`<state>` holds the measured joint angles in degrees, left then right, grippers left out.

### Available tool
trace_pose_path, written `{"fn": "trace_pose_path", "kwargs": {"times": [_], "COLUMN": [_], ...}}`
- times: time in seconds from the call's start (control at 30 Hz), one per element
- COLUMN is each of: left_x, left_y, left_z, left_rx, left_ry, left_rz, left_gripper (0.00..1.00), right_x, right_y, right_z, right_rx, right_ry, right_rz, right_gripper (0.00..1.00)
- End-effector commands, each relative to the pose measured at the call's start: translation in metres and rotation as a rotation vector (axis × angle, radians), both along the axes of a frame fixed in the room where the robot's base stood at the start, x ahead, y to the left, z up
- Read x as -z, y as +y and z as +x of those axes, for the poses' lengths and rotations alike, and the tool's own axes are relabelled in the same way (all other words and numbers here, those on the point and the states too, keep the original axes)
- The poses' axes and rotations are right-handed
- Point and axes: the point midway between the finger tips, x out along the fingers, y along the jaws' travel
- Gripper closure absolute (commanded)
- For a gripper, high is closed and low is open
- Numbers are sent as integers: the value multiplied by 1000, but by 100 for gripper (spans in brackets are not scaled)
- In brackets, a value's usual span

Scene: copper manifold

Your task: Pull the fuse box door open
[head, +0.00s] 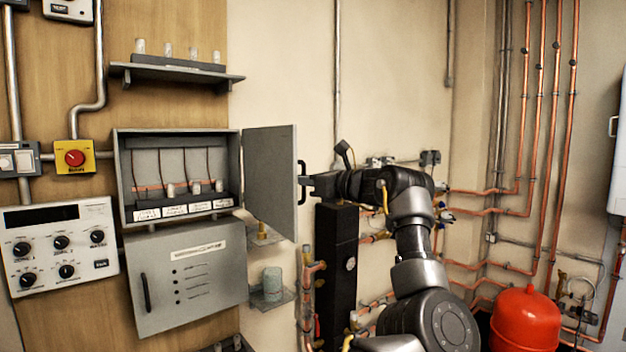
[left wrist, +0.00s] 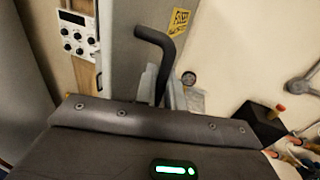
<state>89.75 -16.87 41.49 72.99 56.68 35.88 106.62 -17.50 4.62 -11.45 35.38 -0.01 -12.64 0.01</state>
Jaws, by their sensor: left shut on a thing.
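The grey fuse box (head: 123,178) is on the wooden board at left in the head view. Its door (head: 268,165) stands swung out to the right, so the inside shows with several fuses, white labels and thin wires. A black bar handle (head: 301,168) is on the door's free edge. My left gripper (head: 306,183) reaches it from the right and is shut on the handle. In the left wrist view the bent black handle (left wrist: 154,38) rises from between the fingers (left wrist: 172,92), in front of the grey door (left wrist: 130,70) with a yellow label. My right gripper is out of view.
A closed grey cabinet (head: 190,285) hangs below the fuse box, and a shelf (head: 180,72) with fuses is above. A dial panel (head: 60,250) is at left. A black column (head: 336,260), copper pipes (head: 530,130) and a red tank (head: 526,325) are at right.

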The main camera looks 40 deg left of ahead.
Motion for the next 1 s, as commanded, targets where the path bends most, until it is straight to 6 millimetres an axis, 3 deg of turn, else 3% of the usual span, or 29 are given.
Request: {"fn": "trace_pose_path", "kwargs": {"times": [0.1,0.13,0.17,0.53,1.0], "left_x": [0,0,0,1,2], "left_y": [0,0,0,-8,-90], "left_z": [0,0,0,3,16], "left_rx": [-2,-1,-1,3,5], "left_ry": [0,0,0,-1,0], "left_rz": [0,0,0,0,0], "left_gripper": [100,88,85,85,85], "right_x": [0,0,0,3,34], "right_y": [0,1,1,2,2], "right_z": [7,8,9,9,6], "right_rx": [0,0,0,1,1], "right_ry": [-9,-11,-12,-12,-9], "right_rz": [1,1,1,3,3], "right_gripper": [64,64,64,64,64]}}
